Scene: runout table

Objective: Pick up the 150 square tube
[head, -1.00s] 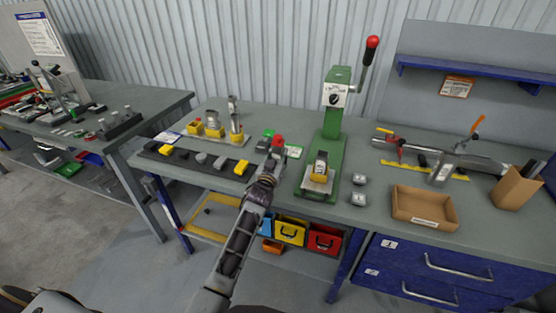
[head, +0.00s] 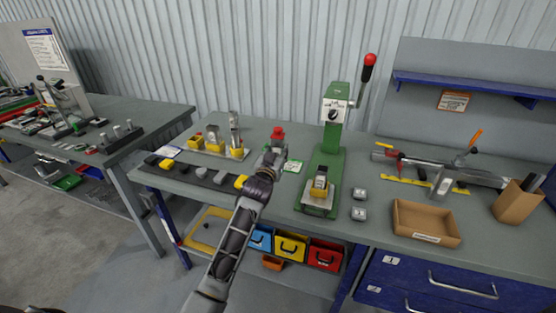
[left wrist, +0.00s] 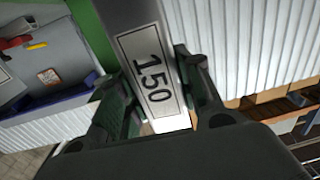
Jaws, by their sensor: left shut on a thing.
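In the head view my left gripper (head: 268,166) is over the main bench, just left of the green press. The tube's grey end (head: 272,155) shows only small there, partly hidden by the gripper. I cannot tell how far it is above the bench. My right gripper is not in view.
The green press (head: 331,150) with a red-knobbed lever stands to the right. A red-topped item (head: 277,133) is just behind the gripper. A dark strip with blocks (head: 203,174) and yellow-based fixtures (head: 236,152) lie left. A cardboard tray (head: 425,222) is at right.

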